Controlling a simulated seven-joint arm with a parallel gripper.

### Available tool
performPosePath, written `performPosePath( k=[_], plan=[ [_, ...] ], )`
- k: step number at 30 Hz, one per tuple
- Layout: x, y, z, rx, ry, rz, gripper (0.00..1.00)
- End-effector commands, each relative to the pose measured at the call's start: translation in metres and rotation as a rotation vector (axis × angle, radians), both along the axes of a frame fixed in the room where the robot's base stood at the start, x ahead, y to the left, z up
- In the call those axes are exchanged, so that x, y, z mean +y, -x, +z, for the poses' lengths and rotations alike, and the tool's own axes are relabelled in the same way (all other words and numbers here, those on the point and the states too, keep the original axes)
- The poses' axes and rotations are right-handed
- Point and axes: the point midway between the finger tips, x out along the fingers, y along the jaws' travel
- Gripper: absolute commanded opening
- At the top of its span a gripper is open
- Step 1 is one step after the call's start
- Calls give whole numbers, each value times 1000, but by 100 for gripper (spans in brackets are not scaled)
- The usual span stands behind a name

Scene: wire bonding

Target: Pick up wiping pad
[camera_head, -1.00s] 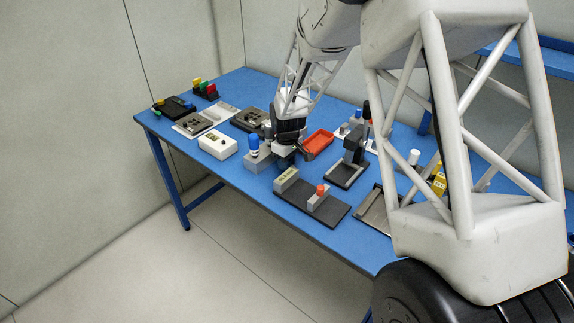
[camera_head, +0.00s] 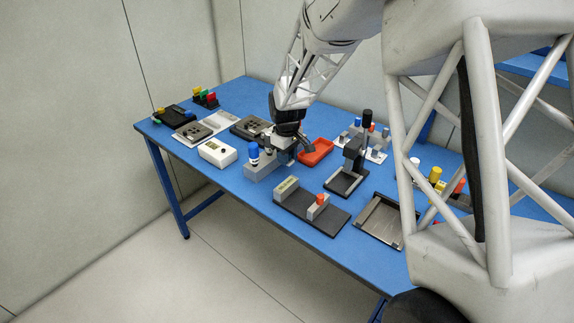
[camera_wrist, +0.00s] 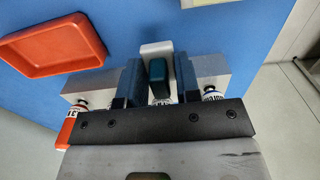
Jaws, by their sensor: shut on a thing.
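The wiping pad appears to be the dark teal block (camera_wrist: 158,72) between my fingers in the wrist view. My gripper (camera_wrist: 159,90) is shut on it, with one dark finger on each side. A pale grey block (camera_wrist: 157,49) shows just beyond the teal block; I cannot tell whether they are joined. The pad cannot be made out there, and the fingertips are partly hidden.
A red tray (camera_wrist: 52,46) lies close by, also in the head view (camera_head: 315,153). A grey block (camera_wrist: 210,73) with labelled bottles flanks my fingers. The blue table (camera_head: 240,187) also carries a white box (camera_head: 217,153) and a dark fixture plate (camera_head: 322,214).

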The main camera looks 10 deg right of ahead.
Motion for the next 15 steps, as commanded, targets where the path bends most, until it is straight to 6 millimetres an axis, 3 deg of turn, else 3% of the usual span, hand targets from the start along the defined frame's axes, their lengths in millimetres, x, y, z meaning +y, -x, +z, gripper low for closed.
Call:
performPosePath(
  k=[6, 15],
  plan=[
    [0, 0, 28, -1, 0, 0, 8],
    [0, 0, 38, 0, 0, 0, 8]
  ],
)
